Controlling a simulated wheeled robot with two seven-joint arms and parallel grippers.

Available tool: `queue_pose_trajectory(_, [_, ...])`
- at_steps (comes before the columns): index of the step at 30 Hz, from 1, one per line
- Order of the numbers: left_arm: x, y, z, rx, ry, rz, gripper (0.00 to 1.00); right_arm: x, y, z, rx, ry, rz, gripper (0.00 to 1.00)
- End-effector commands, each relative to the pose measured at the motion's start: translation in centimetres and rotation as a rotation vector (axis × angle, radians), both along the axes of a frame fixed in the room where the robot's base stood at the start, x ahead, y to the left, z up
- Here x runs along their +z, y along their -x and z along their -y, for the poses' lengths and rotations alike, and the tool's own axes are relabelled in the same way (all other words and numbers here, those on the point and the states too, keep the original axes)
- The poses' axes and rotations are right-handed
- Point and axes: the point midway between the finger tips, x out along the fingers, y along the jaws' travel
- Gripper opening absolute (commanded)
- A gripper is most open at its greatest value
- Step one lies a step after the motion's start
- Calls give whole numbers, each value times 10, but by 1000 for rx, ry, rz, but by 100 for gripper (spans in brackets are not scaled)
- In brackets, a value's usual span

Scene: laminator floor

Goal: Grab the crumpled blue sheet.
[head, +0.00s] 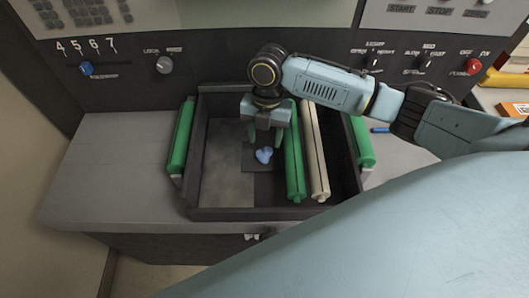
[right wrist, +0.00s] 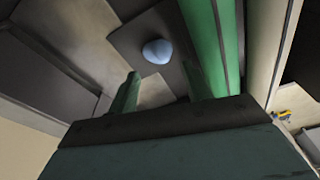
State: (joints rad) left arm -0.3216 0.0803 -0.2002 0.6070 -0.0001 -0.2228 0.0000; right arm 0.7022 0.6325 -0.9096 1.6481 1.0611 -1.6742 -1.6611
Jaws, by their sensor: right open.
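The crumpled blue sheet (head: 264,155) is a small pale blue lump on a dark square patch inside the black-framed tray (head: 222,214). It also shows in the right wrist view (right wrist: 157,51), beyond the fingertips. My right gripper (head: 264,138) points down over the tray, just above and behind the blue sheet in the head view. In the right wrist view its two green fingers (right wrist: 161,84) are apart with nothing between them, and the sheet is clear of both. My left gripper is not in view.
A green roller (head: 294,165) and a cream roller (head: 316,160) lie close to the right of the blue sheet. More green rollers flank the tray at left (head: 181,140) and right (head: 361,142). A control panel (head: 215,75) rises behind. The tray's left part is clear.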

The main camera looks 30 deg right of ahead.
Motion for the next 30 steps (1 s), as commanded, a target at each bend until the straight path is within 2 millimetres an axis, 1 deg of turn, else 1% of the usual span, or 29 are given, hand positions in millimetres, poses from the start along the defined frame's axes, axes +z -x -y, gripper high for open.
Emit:
queue_pose_trajectory(5, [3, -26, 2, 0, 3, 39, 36, -14, 2, -1, 0, -1, -2, 49])
queue_pose_trajectory(7, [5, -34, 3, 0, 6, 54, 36, -24, 4, -1, -1, 0, -4, 49])
queue_pose_trajectory(9, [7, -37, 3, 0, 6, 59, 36, -35, 5, -2, 0, 0, -4, 49])
queue_pose_trajectory(12, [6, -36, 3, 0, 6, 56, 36, -48, 6, -3, 0, 0, -1, 49])
queue_pose_trajectory(15, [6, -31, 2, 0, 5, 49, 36, -54, 6, -3, 0, 1, 1, 49])
queue_pose_trajectory(21, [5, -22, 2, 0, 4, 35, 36, -55, 6, -3, 1, 0, 2, 49])
queue_pose_trajectory(22, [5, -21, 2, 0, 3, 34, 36, -55, 6, -3, 1, 0, 2, 48])
queue_pose_trajectory(23, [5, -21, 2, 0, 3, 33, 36, -55, 6, -3, 1, 0, 2, 44])
queue_pose_trajectory(28, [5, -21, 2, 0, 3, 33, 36, -55, 6, -3, 1, 0, 2, 22])
queue_pose_trajectory(30, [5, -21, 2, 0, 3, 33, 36, -55, 6, -3, 0, 0, 1, 21])
